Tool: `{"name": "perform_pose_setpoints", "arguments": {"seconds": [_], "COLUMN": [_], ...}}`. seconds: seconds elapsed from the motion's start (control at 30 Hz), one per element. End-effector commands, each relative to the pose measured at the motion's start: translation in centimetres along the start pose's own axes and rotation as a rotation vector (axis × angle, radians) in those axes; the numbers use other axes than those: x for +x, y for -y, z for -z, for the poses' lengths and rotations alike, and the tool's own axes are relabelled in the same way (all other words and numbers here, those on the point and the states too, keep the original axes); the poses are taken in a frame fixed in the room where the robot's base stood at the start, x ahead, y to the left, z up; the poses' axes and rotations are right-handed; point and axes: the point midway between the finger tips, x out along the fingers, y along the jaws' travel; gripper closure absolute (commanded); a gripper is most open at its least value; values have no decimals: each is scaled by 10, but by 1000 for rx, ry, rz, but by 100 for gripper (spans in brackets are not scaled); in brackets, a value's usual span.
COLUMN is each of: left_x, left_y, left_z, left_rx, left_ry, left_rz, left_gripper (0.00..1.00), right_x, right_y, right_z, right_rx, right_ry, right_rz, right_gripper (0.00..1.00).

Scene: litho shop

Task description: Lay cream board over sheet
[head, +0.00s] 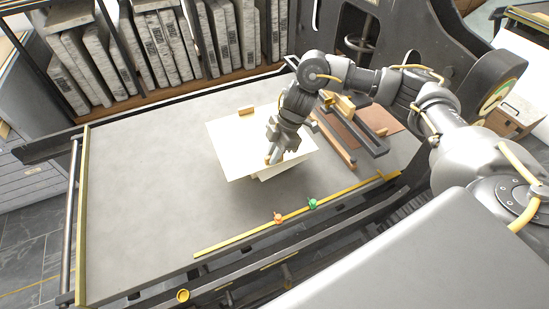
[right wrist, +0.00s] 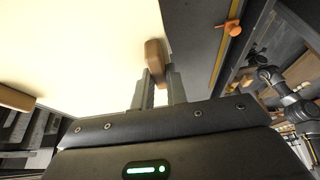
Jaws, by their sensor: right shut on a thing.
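The cream board (head: 232,148) is a pale panel with two wooden grips on it, above the middle of the grey press bed. My right gripper (head: 274,154) is shut on the near wooden grip, which also shows between its fingers in the right wrist view (right wrist: 154,60). The far wooden grip (head: 246,112) is free. A pale corner, seemingly the sheet (head: 284,168), shows below the board's near edge; the board hides the rest. I cannot tell whether the board touches it. My left gripper is not in view.
A yellow strip (head: 240,236) with an orange marker (head: 277,217) and a green marker (head: 312,203) runs along the bed's near edge. Dark bars and a brown panel (head: 378,121) lie right of the board. The bed's left part (head: 140,190) is clear. Stone slabs (head: 165,45) stand behind.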

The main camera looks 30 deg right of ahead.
Motion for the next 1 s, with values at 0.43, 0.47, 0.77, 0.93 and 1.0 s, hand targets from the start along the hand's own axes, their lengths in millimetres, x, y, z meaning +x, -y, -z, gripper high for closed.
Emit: {"name": "perform_pose_setpoints", "arguments": {"seconds": [0.43, 0.47, 0.77, 0.93, 1.0], "left_x": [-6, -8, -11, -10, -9], "left_y": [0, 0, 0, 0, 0], "left_z": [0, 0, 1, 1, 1], "left_rx": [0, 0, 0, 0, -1], "left_ry": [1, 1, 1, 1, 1], "left_rz": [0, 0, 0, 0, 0], "left_gripper": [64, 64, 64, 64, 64], "right_x": [20, 24, 42, 43, 45], "right_y": [-13, -12, -13, -13, -13], "right_z": [-18, -20, -27, -27, -28], "right_rx": [1, 1, -2, -2, -1], "right_ry": [0, 0, -2, -2, -2], "right_rz": [3, 3, -2, -1, 0], "right_gripper": [100, 100, 100, 100, 100]}}
